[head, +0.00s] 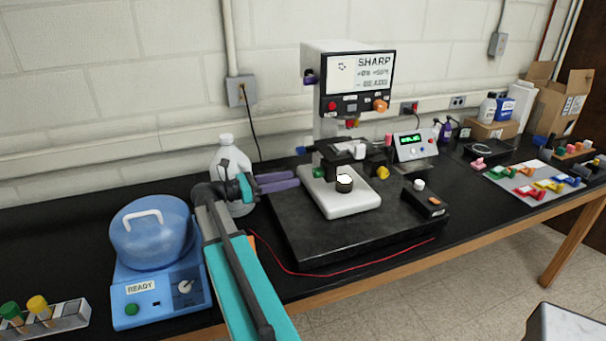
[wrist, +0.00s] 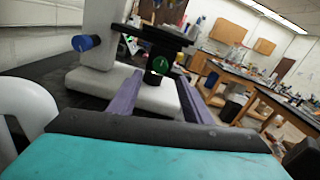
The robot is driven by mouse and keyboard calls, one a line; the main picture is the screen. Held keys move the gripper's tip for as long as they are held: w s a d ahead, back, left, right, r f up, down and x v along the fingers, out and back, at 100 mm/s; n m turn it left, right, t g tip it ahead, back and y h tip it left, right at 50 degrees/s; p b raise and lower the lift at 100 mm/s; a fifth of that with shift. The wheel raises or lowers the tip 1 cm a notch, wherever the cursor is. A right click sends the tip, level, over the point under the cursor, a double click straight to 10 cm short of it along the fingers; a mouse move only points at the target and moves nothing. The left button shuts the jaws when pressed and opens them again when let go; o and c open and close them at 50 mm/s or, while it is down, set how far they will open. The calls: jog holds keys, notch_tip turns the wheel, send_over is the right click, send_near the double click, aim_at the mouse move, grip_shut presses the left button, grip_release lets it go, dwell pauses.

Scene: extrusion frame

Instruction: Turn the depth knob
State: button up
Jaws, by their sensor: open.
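The instrument (head: 340,197) is a white microscope-like stand with a screen and several coloured knobs. No readable label shows which one is the depth knob. A green-faced knob (head: 319,172) is on the stand's left side; it also shows in the wrist view (wrist: 160,65), facing me. A blue knob (head: 300,151) sits higher and further left, and shows at the left in the wrist view (wrist: 86,42). My gripper (head: 297,179) is open and empty, its purple fingers pointing at the stand's left side. In the wrist view the green-faced knob appears between the fingertips (wrist: 160,78); contact cannot be told.
The stand is on a black slab (head: 290,235). A blue centrifuge-like device (head: 160,285) and a white bottle (head: 229,160) are close to my arm on the left. A small display box (head: 414,146) is right of the stand. A red wire lies along the front.

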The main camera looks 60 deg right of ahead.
aim_at(314, 174)
jog(key=p+x, duration=0.2)
jog(key=x, duration=0.3)
jog(key=shift+s+d+r, duration=0.15)
jog(key=shift+s+d, duration=0.05)
jog(key=shift+s, duration=0.1)
jog(key=shift+x, duration=0.95)
jog(key=shift+c, duration=0.3)
jog(key=c, duration=1)
